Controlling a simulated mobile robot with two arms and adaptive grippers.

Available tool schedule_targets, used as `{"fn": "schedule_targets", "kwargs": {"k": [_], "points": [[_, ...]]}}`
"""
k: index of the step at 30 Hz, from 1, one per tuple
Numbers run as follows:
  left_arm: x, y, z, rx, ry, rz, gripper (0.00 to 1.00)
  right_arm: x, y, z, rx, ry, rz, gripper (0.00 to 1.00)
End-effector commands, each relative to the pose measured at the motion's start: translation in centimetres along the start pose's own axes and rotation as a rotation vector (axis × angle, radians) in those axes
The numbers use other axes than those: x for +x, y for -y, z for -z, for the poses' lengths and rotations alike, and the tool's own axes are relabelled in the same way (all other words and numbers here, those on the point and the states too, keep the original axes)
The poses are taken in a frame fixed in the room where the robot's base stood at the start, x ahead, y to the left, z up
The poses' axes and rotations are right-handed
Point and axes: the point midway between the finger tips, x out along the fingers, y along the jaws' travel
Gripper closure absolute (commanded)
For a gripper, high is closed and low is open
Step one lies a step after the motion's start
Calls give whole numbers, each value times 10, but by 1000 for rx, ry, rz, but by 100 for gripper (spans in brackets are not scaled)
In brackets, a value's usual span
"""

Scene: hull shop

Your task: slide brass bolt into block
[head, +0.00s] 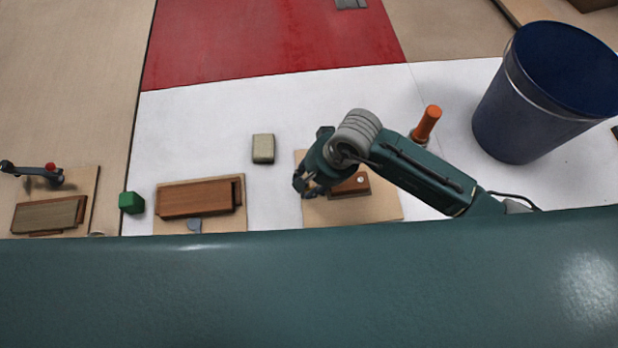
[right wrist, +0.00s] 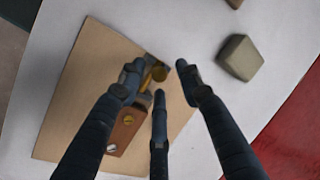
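The reddish-brown wooden block (head: 350,186) lies on a tan board (head: 385,212) in the head view, partly hidden by my right gripper (head: 304,186). In the right wrist view the block (right wrist: 123,132) shows a small brass spot on top and a silver screw head. The brass bolt (right wrist: 158,73) shows as a round gold end with another gold part beside it, by the block's end on grey metal. My right gripper (right wrist: 158,76) has its three fingers apart around the bolt's end; contact is not clear. My left gripper is not in view.
A beige block (head: 263,148), an orange-handled tool (head: 427,123) and a dark blue bin (head: 545,95) stand on the white surface. Further left are another wooden block (head: 196,198) on a board, a green cube (head: 131,202) and a clamp with a red knob (head: 48,171).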

Motion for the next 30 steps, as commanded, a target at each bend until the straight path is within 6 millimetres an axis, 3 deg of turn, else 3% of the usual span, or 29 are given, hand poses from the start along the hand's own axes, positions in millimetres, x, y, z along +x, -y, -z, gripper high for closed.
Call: {"fn": "schedule_targets", "kwargs": {"k": [6, 12, 18, 25, 30], "points": [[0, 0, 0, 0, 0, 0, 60, 0, 0, 0, 0, 0, 0, 65], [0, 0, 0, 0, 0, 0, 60, 0, 0, 0, 0, 0, 0, 100], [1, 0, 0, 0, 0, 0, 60, 0, -1, 1, 1, -1, 0, 100], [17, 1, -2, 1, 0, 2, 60, -5, -25, 15, 1, -5, -1, 100], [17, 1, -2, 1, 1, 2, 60, -10, -30, 16, 2, -1, -3, 100]]}}
